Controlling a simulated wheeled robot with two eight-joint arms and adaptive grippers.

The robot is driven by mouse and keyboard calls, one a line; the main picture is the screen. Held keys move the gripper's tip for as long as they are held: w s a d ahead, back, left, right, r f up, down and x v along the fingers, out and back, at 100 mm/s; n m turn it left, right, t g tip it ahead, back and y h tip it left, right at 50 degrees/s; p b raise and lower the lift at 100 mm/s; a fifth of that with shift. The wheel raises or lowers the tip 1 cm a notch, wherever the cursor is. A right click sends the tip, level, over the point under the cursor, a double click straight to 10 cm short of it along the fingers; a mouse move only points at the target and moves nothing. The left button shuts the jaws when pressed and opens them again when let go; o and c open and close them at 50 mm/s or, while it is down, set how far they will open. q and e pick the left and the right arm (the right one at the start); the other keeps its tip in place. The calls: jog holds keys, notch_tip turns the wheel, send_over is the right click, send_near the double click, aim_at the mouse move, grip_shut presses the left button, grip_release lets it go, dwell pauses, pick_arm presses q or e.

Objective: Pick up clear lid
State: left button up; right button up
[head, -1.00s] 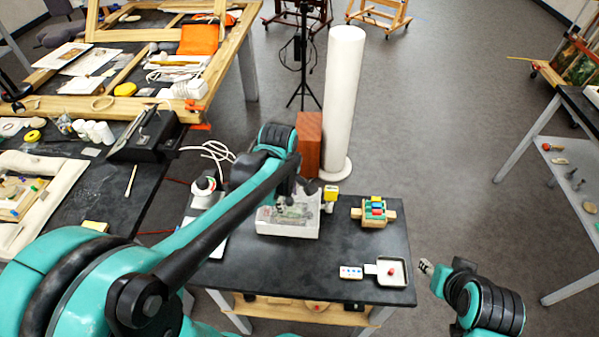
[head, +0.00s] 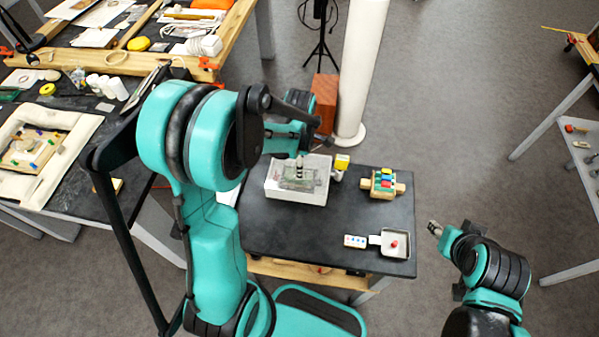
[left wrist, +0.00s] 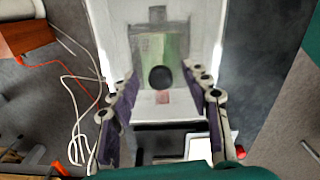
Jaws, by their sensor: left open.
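A white box (head: 295,197) stands on the small dark table, with greenish contents showing through its top. The clear lid is hard to make out; a dark round knob (left wrist: 160,78), which looks like the lid's, shows over the box (left wrist: 112,25) in the left wrist view. My left gripper (head: 299,165) is above the box, pointing down. In the left wrist view its two fingers (left wrist: 161,92) are apart, on either side of the knob; I cannot tell whether they touch it. My right gripper (head: 435,228) is off the table's right side, too small to read.
The dark table (head: 330,217) also holds a yellow block (head: 342,161), a wooden rack with coloured pieces (head: 382,184), and a small tray (head: 394,252) beside a card with coloured dots (head: 355,241). A white column (head: 362,70) and brown box (head: 324,100) stand behind.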

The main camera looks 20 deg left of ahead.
pick_arm(q)
grip_shut()
